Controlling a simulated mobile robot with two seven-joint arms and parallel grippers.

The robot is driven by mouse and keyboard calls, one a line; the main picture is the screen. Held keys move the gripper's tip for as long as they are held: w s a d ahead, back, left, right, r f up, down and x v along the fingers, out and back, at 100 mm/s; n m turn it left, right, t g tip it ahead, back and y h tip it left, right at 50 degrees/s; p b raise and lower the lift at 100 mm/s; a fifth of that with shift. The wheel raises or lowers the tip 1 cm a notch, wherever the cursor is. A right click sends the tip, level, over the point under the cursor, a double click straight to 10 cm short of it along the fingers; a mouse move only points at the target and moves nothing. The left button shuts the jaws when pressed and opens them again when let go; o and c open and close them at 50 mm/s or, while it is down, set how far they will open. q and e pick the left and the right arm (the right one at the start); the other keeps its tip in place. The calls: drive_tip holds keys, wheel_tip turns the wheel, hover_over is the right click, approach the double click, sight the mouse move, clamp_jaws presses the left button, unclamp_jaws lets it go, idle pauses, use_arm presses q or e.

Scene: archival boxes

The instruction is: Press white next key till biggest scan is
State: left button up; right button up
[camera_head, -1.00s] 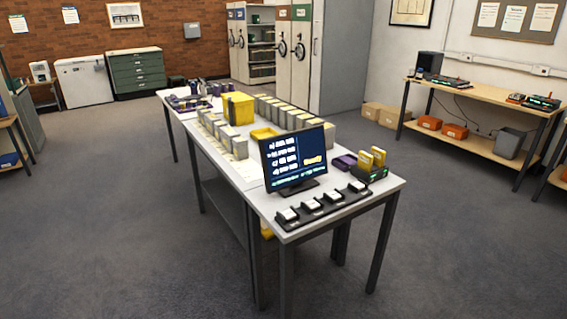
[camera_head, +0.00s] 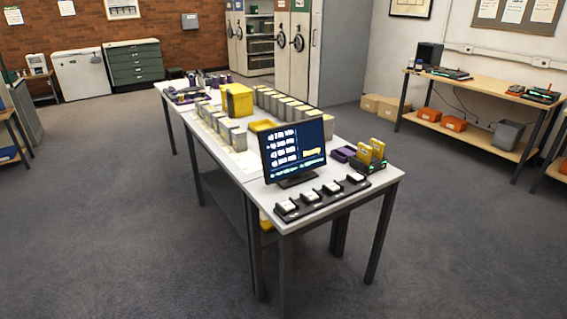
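A black monitor (camera_head: 292,146) stands near the front end of the long white table. Its dark blue screen shows several lines of white text on the left, a yellow word on the right and a coloured line at the bottom; the text is too small to read surely. In front of it lies a black strip (camera_head: 318,202) with several white keys in a row, such as the leftmost key (camera_head: 288,207) and the rightmost key (camera_head: 355,178). Labels on the keys cannot be read. Neither of my grippers is in view.
A dock with yellow cartridges (camera_head: 377,150) and a purple item (camera_head: 343,153) sit right of the monitor. Grey boxes and a yellow bin (camera_head: 238,102) stand farther back on the white table (camera_head: 300,228). A wooden bench (camera_head: 470,84) stands at right.

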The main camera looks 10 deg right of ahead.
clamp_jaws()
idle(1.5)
